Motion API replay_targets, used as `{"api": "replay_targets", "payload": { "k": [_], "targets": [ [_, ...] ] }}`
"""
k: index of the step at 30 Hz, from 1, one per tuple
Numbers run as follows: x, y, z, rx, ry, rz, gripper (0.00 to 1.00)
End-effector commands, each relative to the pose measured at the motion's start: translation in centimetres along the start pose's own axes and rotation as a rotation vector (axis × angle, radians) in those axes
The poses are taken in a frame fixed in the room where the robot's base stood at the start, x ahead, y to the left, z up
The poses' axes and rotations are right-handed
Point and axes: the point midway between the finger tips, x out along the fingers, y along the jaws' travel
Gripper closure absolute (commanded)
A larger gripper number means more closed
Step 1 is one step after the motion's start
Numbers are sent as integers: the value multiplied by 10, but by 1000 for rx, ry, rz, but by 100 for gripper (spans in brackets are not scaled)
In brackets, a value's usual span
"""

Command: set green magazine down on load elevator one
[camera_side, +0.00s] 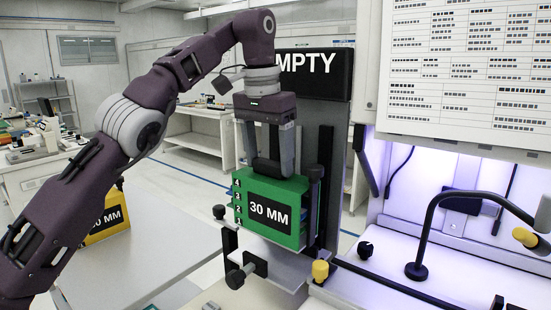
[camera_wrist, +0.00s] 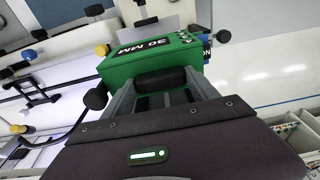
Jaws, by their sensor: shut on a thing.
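The green magazine (camera_side: 241,207) is upright, with a black "30 MM" label and slots numbered 1 to 4 on its side. My gripper (camera_side: 270,167) is above it, shut on its black top handle. The wrist view shows the dark handle (camera_wrist: 160,79) between my fingers and the green top (camera_wrist: 120,67) beyond. Directly under the magazine is the metal elevator platform (camera_side: 284,272), with black posts and knobs around it. I cannot tell whether the magazine's bottom touches the platform. No number for the elevator is readable.
A black sign (camera_side: 315,72), partly hidden by my arm and reading "MPTY", is above the elevator. A yellow magazine (camera_side: 97,236) stands on the left table (camera_side: 140,262), partly behind my arm. A black curved tube (camera_side: 424,235) and yellow knob (camera_side: 320,270) are to the right.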

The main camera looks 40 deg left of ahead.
Motion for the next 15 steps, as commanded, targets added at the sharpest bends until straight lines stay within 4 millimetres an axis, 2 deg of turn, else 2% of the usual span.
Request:
{"api": "replay_targets", "payload": {
  "k": [10, 15],
  "targets": [
    [0, 0, 0, 2, 1, 2, 100],
    [10, -1, 0, -7, 1, 8, 100]
  ]
}}
